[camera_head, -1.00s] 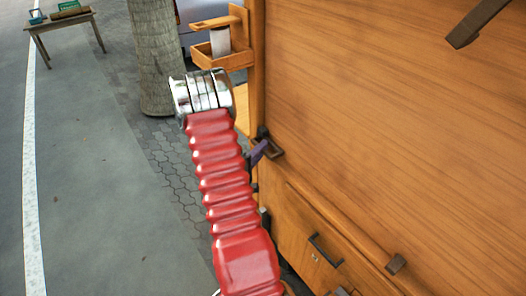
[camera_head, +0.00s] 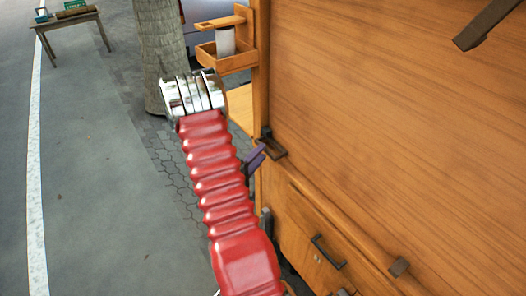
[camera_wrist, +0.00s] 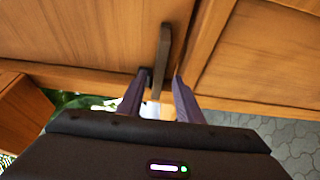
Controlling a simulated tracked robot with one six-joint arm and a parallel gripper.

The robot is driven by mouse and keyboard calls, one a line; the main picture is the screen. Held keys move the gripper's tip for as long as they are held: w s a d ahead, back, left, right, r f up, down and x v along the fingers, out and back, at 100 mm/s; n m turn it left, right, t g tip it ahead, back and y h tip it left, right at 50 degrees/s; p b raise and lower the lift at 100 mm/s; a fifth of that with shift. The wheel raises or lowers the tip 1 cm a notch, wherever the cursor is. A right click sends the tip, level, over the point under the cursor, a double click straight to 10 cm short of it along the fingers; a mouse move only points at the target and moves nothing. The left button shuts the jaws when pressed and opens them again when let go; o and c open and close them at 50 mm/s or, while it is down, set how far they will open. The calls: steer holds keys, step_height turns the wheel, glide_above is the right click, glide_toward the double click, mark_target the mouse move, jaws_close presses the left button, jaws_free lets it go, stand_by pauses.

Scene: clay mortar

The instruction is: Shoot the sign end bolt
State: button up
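A dark, narrow bar (camera_wrist: 162,60), which looks like the bolt, stands out from the wooden panel in the wrist view. In the head view a dark fitting (camera_head: 271,146) sits at the panel's lower left corner. My gripper (camera_wrist: 161,77) has two purple fingers spread apart, one on each side of the bar, with a gap at the right finger. The left fingertip is close to a small dark part beside the bar; I cannot tell whether they touch. In the head view the fingers (camera_head: 254,161) are just below and left of the fitting.
The large wooden panel (camera_head: 400,110) fills the right side. A wooden shelf with a white cup (camera_head: 225,42), a tree trunk (camera_head: 160,50) and a table (camera_head: 70,20) stand farther off. Pavement on the left is clear.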

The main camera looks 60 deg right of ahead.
steer(key=a, duration=1)
steer(key=shift+w, duration=0.4)
steer(key=shift+a, duration=0.1)
